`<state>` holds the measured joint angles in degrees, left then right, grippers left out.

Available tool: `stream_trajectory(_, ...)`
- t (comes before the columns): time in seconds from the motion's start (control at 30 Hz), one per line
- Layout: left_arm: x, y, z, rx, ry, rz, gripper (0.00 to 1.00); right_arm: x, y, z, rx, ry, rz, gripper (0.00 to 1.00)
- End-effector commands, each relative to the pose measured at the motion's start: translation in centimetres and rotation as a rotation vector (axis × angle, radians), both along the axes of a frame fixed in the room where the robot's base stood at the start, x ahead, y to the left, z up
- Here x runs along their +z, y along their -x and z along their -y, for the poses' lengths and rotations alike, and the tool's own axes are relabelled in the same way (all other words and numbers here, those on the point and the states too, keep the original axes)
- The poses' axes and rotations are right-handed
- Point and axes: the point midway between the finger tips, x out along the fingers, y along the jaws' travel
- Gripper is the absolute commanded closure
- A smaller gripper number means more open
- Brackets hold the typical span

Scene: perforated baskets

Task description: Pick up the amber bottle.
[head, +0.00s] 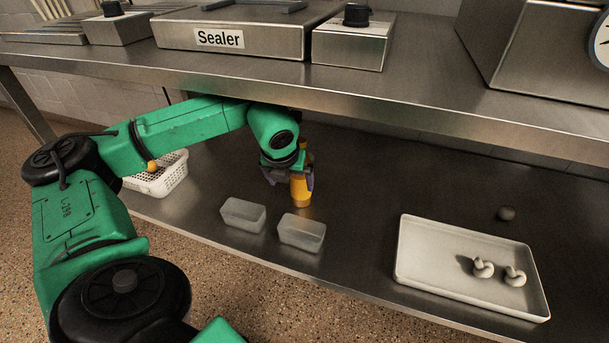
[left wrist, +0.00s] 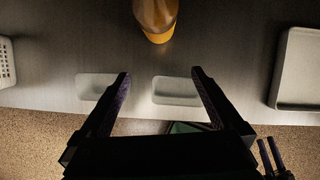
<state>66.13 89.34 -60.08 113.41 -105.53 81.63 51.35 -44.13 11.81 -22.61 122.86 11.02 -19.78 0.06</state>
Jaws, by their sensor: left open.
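The amber bottle (head: 301,190) stands upright on the lower steel shelf, under the upper shelf. Its upper part is partly hidden by my left arm in the head view. In the left wrist view the bottle (left wrist: 156,22) shows at the top edge, cut off by the frame. My left gripper (head: 277,176) is beside the bottle, on its left in the head view. In the left wrist view its two fingers (left wrist: 161,73) are spread apart with nothing gripped between them, and the bottle appears beyond their tips. Whether a finger touches the bottle I cannot tell. My right gripper is not in view.
Two small translucent containers (head: 243,215) (head: 302,232) stand near the shelf's front edge. A white perforated basket (head: 172,176) is at the left. A white tray (head: 420,278) with pale knobbly pieces lies at the right. The upper shelf (head: 430,103) hangs close above my left arm.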

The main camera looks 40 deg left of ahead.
Motion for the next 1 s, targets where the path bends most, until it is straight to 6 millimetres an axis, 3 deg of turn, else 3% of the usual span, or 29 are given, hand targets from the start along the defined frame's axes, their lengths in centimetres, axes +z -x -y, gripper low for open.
stream_trajectory(0.03,0.5,-1.3,-0.5,0.001,0.003,0.0,0.0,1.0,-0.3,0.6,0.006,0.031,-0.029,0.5)
stream_trajectory(0.2,0.3,-5.2,-2.5,0.0,0.003,0.001,0.0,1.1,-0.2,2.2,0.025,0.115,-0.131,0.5)
stream_trajectory(0.3,0.1,-6.4,-3.1,-0.003,0.003,0.0,0.0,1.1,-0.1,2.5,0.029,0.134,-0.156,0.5)
stream_trajectory(0.6,-2.7,-7.5,-3.7,-0.004,0.003,0.0,0.0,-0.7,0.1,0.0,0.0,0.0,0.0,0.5)
stream_trajectory(0.7,-4.7,-8.1,-4.0,-0.002,0.003,0.0,0.0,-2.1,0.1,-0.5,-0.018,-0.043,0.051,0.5)
stream_trajectory(0.97,-4.6,-8.3,-4.1,-0.004,0.003,0.0,0.0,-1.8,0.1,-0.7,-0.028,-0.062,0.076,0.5)
stream_trajectory(1.0,-4.6,-8.3,-4.1,-0.004,0.003,0.0,0.08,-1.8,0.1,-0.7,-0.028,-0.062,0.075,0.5)
